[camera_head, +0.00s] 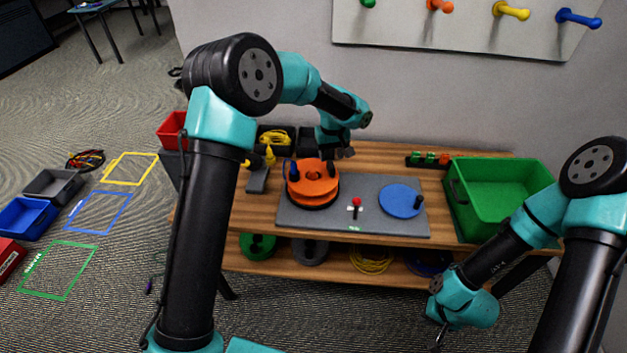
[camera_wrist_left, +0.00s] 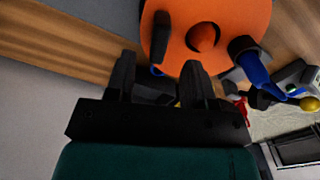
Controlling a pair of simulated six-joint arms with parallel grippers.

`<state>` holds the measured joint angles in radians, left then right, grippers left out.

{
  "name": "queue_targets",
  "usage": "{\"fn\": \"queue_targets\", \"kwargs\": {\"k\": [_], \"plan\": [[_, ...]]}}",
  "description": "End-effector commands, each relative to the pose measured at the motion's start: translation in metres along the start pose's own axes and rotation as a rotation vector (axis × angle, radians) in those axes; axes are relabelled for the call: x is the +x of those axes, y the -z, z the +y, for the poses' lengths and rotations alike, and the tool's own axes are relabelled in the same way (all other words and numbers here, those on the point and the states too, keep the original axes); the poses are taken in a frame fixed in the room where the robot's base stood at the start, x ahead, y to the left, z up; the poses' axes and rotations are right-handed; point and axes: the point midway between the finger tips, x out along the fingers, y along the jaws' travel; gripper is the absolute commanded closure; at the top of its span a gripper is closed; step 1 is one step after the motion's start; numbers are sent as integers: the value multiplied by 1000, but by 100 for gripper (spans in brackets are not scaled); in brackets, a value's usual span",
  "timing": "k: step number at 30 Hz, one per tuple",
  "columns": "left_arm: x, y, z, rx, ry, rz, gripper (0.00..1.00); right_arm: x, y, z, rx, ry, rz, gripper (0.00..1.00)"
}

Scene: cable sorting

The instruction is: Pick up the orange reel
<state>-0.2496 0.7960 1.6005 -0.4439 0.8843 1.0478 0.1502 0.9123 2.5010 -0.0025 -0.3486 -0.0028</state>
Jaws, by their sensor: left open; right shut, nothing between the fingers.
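The orange reel (camera_head: 320,190) lies at the left end of the grey mat on the table in the head view. The orange reel (camera_wrist_left: 228,18) also fills the top of the left wrist view, with an orange hub in its middle. My left gripper (camera_head: 338,152) is just behind and above the reel. In the left wrist view its fingers (camera_wrist_left: 158,62) are apart, with nothing held, and their tips point at the reel's edge. I cannot tell whether they touch it. My right gripper (camera_head: 439,336) is shut and empty, low in front of the table.
The grey mat (camera_head: 378,222) also bears a blue disc (camera_head: 401,200) and a red-topped stick (camera_head: 356,202). A green bin (camera_head: 497,182) stands at the table's right. A blue handle (camera_wrist_left: 250,66) is close by the reel. The wall is close behind.

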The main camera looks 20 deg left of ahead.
Motion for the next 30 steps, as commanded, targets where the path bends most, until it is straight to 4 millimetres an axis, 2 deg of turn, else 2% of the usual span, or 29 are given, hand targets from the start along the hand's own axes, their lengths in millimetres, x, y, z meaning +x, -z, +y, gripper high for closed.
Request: {"fn": "queue_targets", "kwargs": {"k": [6, 11, 26, 30], "plan": [[30, -2, 1, 1, 3, -3, 51, 0, 0, 0, 0, 0, 0, 100], [45, -2, 1, 0, 2, -2, 51, 0, 0, 0, 0, 0, 0, 100], [47, -2, 1, 0, 1, -1, 51, 0, 0, 0, 0, 0, 0, 100], [47, -2, 1, 0, 1, -1, 63, 0, 0, 0, 0, 0, 0, 100]]}}
